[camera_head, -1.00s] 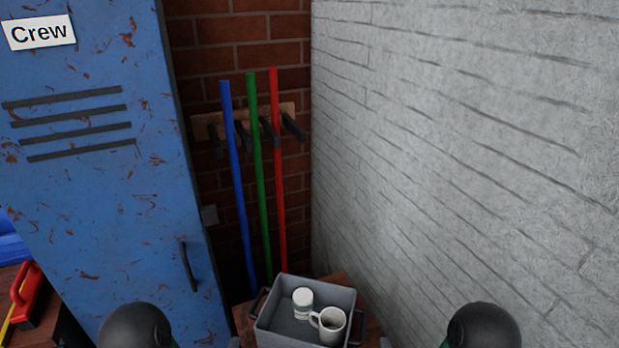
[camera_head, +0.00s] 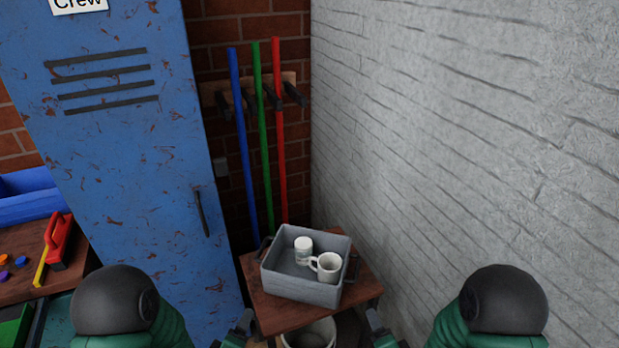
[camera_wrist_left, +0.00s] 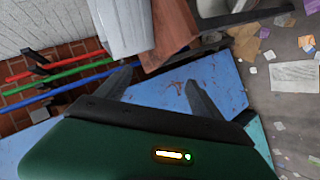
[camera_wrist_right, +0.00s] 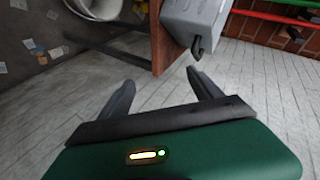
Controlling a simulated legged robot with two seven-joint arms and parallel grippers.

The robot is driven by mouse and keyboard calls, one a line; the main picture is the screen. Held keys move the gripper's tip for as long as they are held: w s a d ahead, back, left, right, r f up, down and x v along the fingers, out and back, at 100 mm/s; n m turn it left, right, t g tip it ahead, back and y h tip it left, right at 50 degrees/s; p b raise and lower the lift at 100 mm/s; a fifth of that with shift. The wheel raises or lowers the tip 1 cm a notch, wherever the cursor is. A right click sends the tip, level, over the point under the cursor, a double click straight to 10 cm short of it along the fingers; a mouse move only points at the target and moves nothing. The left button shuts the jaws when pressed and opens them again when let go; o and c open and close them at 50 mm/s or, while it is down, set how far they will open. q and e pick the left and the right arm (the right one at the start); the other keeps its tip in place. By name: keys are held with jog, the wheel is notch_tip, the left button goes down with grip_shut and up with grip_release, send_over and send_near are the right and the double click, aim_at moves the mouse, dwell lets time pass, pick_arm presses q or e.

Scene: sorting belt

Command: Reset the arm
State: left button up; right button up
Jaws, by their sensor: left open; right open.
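My left gripper (camera_wrist_left: 158,90) is open and empty in the left wrist view, its two dark fingers apart in front of the blue locker. My right gripper (camera_wrist_right: 160,86) is open and empty in the right wrist view, with the pale brick wall behind its fingers. In the head view both dark green arms reach in at the bottom, on either side of a small wooden table (camera_head: 276,312). The grippers are apart from the grey bin (camera_head: 303,289) on that table. The bin holds a white cup (camera_head: 303,247) and a white mug (camera_head: 328,267).
A rusty blue locker (camera_head: 130,150) stands left, and a pale brick wall (camera_head: 460,150) runs along the right. Blue (camera_head: 241,130), green (camera_head: 262,130) and red (camera_head: 279,130) poles hang behind. A workbench with a red-handled tool (camera_head: 58,240) is at far left. A round bucket (camera_head: 312,334) sits below the table.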

pick_arm(q)
jog(key=s+a+r+m+g, duration=0.1)
jog(key=s+r+m+g, duration=0.3)
jog(key=s+m, duration=0.25)
jog(key=s+a+r+m+g, duration=0.1)
jog(key=s+r+m+g, duration=0.2)
jog(key=s+m+g, duration=0.3)
pick_arm(e)
jog(key=s+d+r+n+g, duration=0.1)
jog(key=s+r+n+g, duration=0.3)
jog(key=s+n, duration=0.25)
jog(key=s+d+r+n+g, duration=0.1)
jog(key=s+r+n+g, duration=0.2)
jog(key=s+n+g, duration=0.3)
pick_arm(q)
notch_tip(320, 180, up, 17)
jog(key=s+p, duration=0.2)
jog(key=p, duration=1.4)
jog(key=shift+s+f+t+y, duration=0.2)
jog(key=shift+s+t+y, duration=0.1)
jog(key=shift+y, duration=0.1)
pick_arm(e)
notch_tip(320, 180, up, 16)
jog(key=s, duration=0.2)
jog(key=shift+s+r+t+h, duration=0.25)
jog(key=shift+s+t+h, duration=0.05)
jog(key=shift+h, duration=0.1)
pick_arm(q)
jog(key=shift+a, duration=0.1)
